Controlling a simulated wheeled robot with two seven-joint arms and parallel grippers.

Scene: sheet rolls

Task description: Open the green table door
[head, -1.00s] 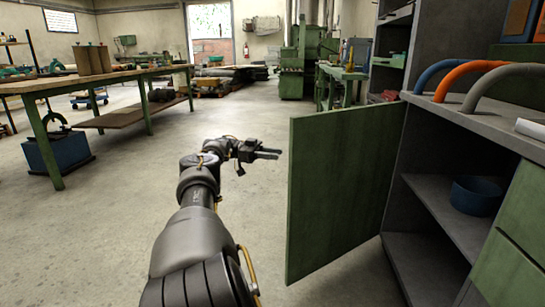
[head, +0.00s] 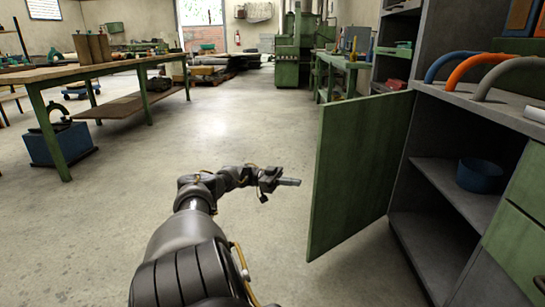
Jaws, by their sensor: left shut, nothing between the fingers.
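The green table door (head: 362,165) stands swung out from the grey cabinet (head: 402,245) on the right. The cabinet's inside shows, with a shelf (head: 455,185) and a blue round container (head: 482,175) on it. My left gripper (head: 296,182) is left of the door, pointing right towards the door's outer face. Its fingers are shut and empty, and a small gap seems to lie between the fingertips and the door edge. My right gripper is not in view.
Blue, orange and grey hoses (head: 478,70) arch over the cabinet top. Green drawers (head: 520,225) are beside the opening. A long green-legged workbench (head: 62,80) stands at the left. The concrete floor (head: 215,130) between is clear.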

